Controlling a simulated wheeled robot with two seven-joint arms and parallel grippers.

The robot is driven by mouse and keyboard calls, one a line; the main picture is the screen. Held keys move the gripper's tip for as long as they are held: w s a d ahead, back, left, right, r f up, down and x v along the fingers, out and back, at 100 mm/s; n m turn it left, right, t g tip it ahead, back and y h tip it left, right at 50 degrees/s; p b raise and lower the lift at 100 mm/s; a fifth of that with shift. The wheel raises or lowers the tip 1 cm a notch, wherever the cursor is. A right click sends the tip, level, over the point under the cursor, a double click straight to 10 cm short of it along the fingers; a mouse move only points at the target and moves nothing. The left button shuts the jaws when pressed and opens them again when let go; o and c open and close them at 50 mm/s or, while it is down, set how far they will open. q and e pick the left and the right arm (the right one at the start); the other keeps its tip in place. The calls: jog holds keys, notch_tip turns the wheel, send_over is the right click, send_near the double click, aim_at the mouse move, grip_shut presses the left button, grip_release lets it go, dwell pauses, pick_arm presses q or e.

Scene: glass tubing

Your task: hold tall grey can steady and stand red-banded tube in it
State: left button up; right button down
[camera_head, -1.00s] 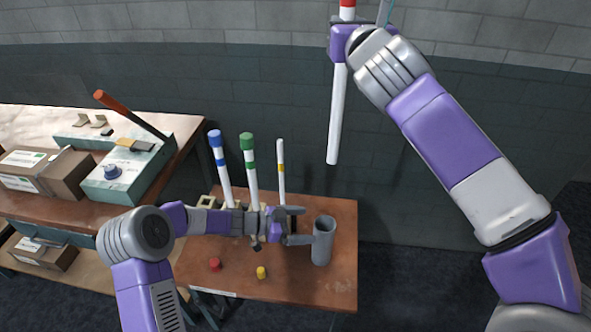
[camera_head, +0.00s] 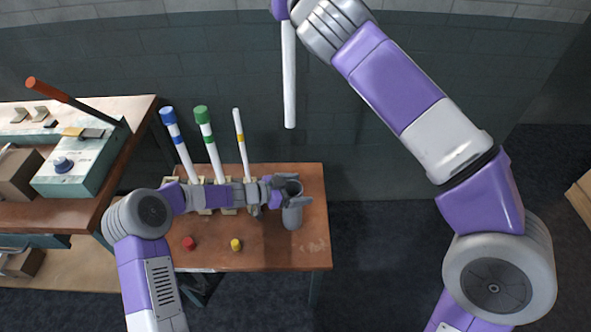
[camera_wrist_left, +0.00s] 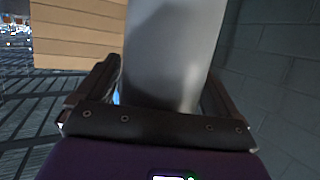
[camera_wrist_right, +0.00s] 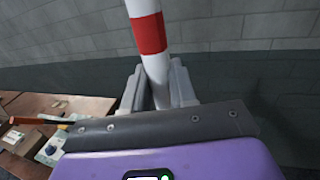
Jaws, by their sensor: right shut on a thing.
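The tall grey can (camera_head: 292,217) stands upright near the right end of the small brown table. My left gripper (camera_head: 291,192) is at the can, one finger on each side; in the left wrist view the can (camera_wrist_left: 170,50) rises between the fingers, with a narrow gap showing on the left. My right gripper, cut off by the top edge of the head view, is shut on the red-banded tube (camera_head: 289,85). The white tube hangs nearly upright, its lower end above and behind the table. Its red band (camera_wrist_right: 149,33) shows above the fingers in the right wrist view.
Blue-banded (camera_head: 178,140), green-banded (camera_head: 208,140) and yellow-banded (camera_head: 241,140) tubes stand in holders behind my left arm. A red piece (camera_head: 189,243) and a yellow piece (camera_head: 236,245) lie at the table's front. A bench with a lever box (camera_head: 80,165) is at left.

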pick_arm(q)
jog(key=c, duration=1)
jog(key=shift+o, duration=0.2)
